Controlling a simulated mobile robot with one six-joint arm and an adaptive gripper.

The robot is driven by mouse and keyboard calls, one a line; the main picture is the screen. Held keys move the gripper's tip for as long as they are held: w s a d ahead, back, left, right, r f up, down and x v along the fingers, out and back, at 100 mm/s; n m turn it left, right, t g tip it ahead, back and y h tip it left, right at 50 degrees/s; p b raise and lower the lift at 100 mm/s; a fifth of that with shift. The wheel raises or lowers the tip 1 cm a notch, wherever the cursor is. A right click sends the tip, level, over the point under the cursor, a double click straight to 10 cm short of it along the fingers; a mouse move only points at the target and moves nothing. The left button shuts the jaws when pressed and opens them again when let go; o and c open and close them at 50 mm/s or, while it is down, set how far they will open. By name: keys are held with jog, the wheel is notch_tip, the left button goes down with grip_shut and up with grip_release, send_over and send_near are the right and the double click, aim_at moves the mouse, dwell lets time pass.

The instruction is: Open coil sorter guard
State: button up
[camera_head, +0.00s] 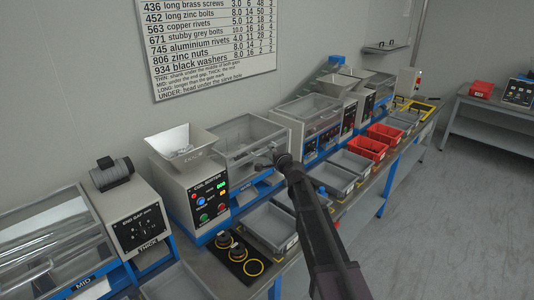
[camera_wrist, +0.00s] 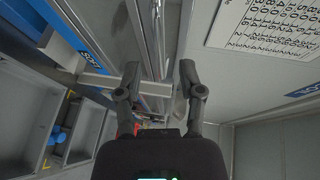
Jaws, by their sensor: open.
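The coil sorter (camera_head: 197,196) is a grey box with a hopper on top and coloured buttons on its front. Its clear guard (camera_head: 240,150), with a grey frame, stands to the right of the panel and looks closed. My gripper (camera_head: 272,160) is at the right front of this guard. In the wrist view my gripper (camera_wrist: 160,80) is open, with its two dark fingers spread apart. A pale metal rail (camera_wrist: 150,35) runs lengthwise beyond and between the fingertips. I cannot tell whether they touch it. My gripper and arm hide part of the guard's front edge.
Grey bins (camera_head: 268,224) and red bins (camera_head: 364,147) line the bench front. More sorters (camera_head: 304,108) stand to the right. A gap gauge box (camera_head: 137,222) stands at left. A parts list (camera_head: 214,45) hangs on the wall. The floor (camera_head: 440,220) at right is clear.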

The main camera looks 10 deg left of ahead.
aim_at(268, 151)
jog(key=shift+b+x, duration=0.3)
jog(key=shift+x, duration=1.7)
grip_shut()
jog(key=shift+a, duration=0.1)
jog(key=shift+r, duration=0.1)
